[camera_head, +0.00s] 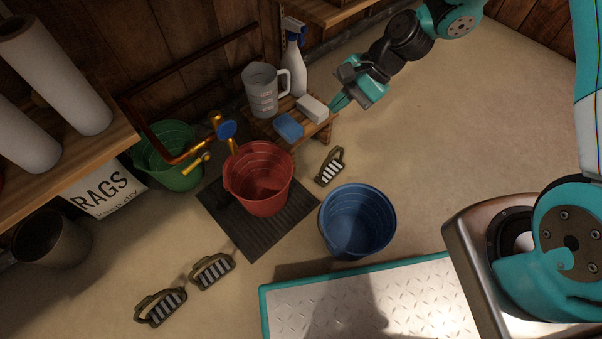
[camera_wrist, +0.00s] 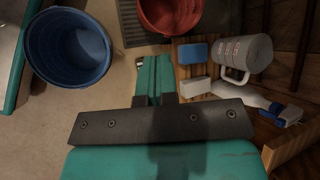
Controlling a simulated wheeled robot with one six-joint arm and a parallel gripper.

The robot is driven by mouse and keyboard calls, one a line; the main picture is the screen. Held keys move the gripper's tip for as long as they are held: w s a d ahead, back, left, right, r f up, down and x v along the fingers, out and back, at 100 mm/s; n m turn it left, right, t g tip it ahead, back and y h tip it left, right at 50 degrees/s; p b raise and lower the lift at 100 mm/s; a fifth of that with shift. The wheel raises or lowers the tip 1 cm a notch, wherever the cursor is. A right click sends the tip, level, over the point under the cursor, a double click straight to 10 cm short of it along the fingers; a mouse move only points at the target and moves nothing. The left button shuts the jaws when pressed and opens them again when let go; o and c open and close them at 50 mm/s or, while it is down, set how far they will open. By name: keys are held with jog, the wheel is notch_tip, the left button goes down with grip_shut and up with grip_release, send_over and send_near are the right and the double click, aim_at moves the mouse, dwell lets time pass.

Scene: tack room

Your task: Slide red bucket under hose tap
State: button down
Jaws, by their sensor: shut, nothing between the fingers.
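The red bucket (camera_head: 258,180) stands upright on a dark ribbed mat (camera_head: 244,228), close to the brass hose tap (camera_head: 226,132) with its blue handle. The tap's pipe comes from the wall at the left; the spout end is near the bucket's rim, and I cannot tell whether it is right above the opening. In the wrist view the red bucket (camera_wrist: 168,14) is cut by the top edge. My gripper (camera_head: 338,101) is shut and empty, to the right of the small wooden stand and apart from the bucket. Its fingers also show in the wrist view (camera_wrist: 154,75).
A blue bucket (camera_head: 357,222) stands right of the mat, a green bucket (camera_head: 166,156) behind left. The wooden stand (camera_head: 318,131) holds a jug (camera_head: 262,92), spray bottle (camera_head: 293,62), sponge (camera_head: 288,126) and white block (camera_head: 312,108). Brushes (camera_head: 330,166) lie on the floor.

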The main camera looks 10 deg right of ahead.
notch_tip(320, 180, down, 19)
jog(key=s+d+m+t+y+b, duration=0.1)
jog(key=d+m, duration=0.2)
jog(key=m, duration=0.7)
jog(key=a+f+b, duration=0.7)
jog(key=a, duration=0.4)
jog(key=shift+w, duration=0.45)
